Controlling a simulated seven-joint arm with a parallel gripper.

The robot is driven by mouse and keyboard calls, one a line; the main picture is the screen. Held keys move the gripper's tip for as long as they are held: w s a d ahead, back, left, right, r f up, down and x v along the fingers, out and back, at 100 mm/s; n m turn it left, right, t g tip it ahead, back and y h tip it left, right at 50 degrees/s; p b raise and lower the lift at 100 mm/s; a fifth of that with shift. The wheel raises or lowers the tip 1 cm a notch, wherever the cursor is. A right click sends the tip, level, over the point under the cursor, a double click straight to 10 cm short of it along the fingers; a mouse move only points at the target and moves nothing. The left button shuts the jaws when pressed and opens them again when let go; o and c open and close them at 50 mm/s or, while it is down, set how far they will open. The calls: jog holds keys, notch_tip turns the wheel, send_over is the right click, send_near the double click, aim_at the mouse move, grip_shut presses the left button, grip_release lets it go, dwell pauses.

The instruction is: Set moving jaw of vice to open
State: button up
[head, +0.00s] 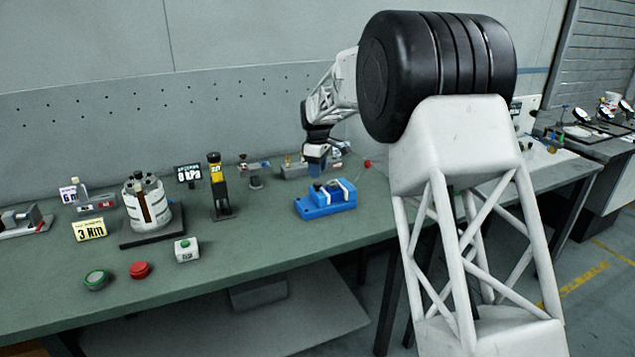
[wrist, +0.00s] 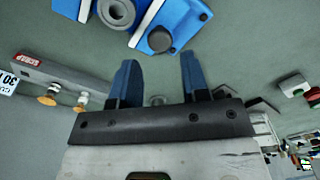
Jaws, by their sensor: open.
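The vice (head: 326,208) is a blue body with two white strips across it, standing on the green bench below my gripper. In the wrist view the vice (wrist: 185,25) is cut off by the top edge; a grey round part, a white strip and a dark round knob show on it. My gripper (head: 317,170) is above and just behind the vice in the head view. In the wrist view my gripper (wrist: 158,75) has its two blue fingers apart, with nothing held between them. The fingertips appear apart from the vice. The vice's far end is out of the wrist view.
A grey bar with brass knobs (wrist: 55,75) lies left in the wrist view. A yellow-and-black upright device (head: 217,185), a white striped cylinder (head: 148,203) and a green-button box (head: 186,249) stand left on the bench. Bench space in front of the vice is clear.

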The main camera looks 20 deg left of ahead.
aim_at(317, 183)
jog(key=shift+f, duration=2.4)
grip_shut()
